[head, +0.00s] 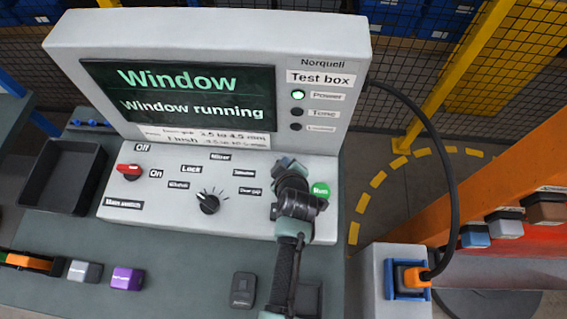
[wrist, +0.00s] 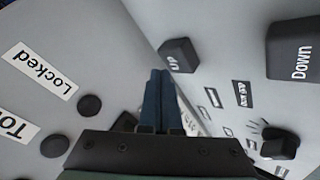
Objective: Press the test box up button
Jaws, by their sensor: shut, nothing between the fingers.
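The test box (head: 215,60) stands on the bench with a lit screen reading "Window" and "Window running". The dark square up button (wrist: 178,55) shows in the wrist view, with the dark down button (wrist: 292,48) to its right. My gripper (head: 286,163) is over the right part of the sloping control panel and hides both buttons in the head view. In the wrist view its blue fingers (wrist: 158,75) are shut and empty, with the tips just left of and below the up button. I cannot tell whether they touch it.
The green button (head: 320,190) is close right of my gripper. A black rotary knob (head: 208,203) and red main switch (head: 129,171) are on the panel. The power lamp (head: 298,94) glows green. A black cable (head: 445,160) runs right of the box.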

